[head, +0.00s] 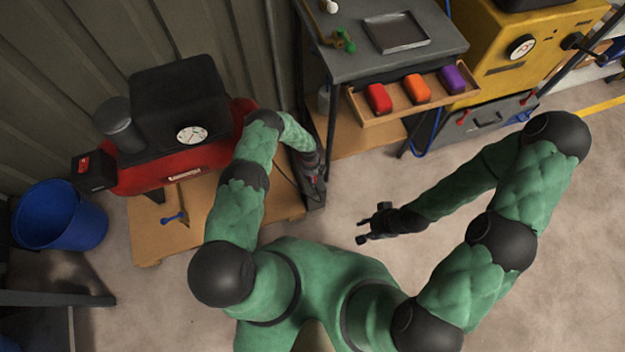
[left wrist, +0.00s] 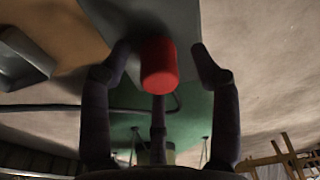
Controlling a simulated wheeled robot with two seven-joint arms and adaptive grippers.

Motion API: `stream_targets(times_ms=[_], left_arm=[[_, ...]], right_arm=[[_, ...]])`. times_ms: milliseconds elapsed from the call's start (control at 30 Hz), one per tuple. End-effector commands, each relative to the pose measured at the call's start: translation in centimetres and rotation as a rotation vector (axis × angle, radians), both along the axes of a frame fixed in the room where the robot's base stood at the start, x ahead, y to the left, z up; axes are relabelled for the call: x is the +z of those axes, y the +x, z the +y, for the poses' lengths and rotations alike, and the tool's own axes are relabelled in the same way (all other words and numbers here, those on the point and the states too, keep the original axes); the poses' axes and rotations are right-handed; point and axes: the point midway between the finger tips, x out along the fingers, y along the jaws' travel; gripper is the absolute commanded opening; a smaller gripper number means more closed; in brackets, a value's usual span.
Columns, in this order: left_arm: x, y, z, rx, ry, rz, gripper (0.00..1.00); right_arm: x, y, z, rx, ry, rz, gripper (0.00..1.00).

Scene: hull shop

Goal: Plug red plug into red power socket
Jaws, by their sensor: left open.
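In the left wrist view a red cylinder (left wrist: 158,68), apparently the red plug, sits between the spread fingers of my left gripper (left wrist: 163,52). The fingers stand on either side of it with gaps; a grey surface lies behind it. In the head view my left gripper (head: 314,178) is low over a dark upright block (head: 314,197) beside the wooden base, where a little red shows. My right gripper (head: 371,222) is open and empty above the bare floor. I cannot make out the red socket for certain.
A red machine with a black top (head: 180,120) stands on a wooden base (head: 270,207). A grey bench (head: 350,70) has an open drawer (head: 445,103) with red, orange and purple blocks. A yellow machine (head: 490,50) is at the back right, a blue bucket (head: 60,215) at the left.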

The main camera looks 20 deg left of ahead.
Motion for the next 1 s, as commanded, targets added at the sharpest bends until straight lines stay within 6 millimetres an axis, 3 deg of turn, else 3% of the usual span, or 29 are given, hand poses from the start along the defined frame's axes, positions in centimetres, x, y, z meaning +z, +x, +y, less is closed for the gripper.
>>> stream_targets(times_ms=[367, 567, 600, 1000], left_arm=[[-0.10, 0.06, 0.01, 0.000, 0.000, -0.001, 0.62], [-0.11, 0.05, 0.00, 0.000, 0.000, -0.001, 0.09], [-0.11, 0.04, 0.00, 0.000, 0.000, -0.001, 0.07], [0.04, -0.02, -0.05, 0.000, 0.000, 0.000, 0.06]], right_arm=[[0.00, 0.03, -0.01, 0.000, 0.000, -0.001, 0.40], [0.00, 0.02, 0.00, 0.000, 0.000, -0.001, 0.40], [-0.01, 0.02, 0.00, 0.000, 0.000, -0.001, 0.40], [0.08, 0.02, 0.00, 0.000, 0.000, 0.000, 0.40]])
